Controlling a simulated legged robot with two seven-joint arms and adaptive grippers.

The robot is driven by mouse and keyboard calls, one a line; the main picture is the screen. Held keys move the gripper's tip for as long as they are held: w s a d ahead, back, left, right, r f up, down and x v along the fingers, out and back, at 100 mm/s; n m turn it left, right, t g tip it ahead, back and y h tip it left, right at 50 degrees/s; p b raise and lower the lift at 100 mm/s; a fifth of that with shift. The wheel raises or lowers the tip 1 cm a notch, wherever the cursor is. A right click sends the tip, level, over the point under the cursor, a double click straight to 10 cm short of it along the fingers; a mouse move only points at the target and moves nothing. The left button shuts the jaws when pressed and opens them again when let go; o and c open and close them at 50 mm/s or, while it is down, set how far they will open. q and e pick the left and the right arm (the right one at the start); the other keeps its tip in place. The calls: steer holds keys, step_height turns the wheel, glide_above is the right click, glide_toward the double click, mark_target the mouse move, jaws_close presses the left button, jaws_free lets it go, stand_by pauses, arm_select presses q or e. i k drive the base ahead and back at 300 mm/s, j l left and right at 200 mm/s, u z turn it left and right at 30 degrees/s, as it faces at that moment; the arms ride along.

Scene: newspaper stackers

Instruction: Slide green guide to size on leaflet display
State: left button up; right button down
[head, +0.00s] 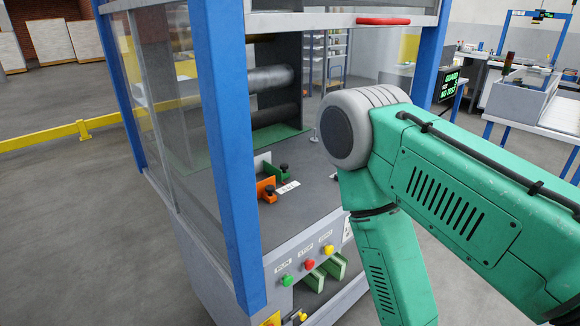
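The green guide (282,172) stands upright on the grey machine deck, with a black knob beside it. An orange guide (265,189) with its own black knob stands in front and to the left. A white label strip (288,187) lies on the deck to the right of the guides; its marks are too small to read. A dark screen (450,86) at the right shows green text including "GUARD" and "NO TEST"; my arm stands near its edge. I cannot tell which thing is the leaflet display. My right arm crosses the right side, its forearm leaving below. Neither gripper shows.
Blue posts (230,150) and clear panels enclose the machine's left side. A red handle (383,21) is on the raised front frame. Green (287,281), red (309,264) and yellow (328,249) buttons are on the front panel.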

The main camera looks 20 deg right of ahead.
mark_target(280, 175)
steer(key=l+z, duration=0.25)
steer(key=l, duration=0.45)
steer(key=l+z, duration=0.25)
steer(key=l, duration=0.4)
steer(key=l+z, duration=0.2)
steer(key=l, duration=0.5)
steer(key=i+l+z, duration=0.25)
steer(key=l, duration=0.4)
steer(key=k+u, duration=0.1)
steer(key=u, duration=1.15)
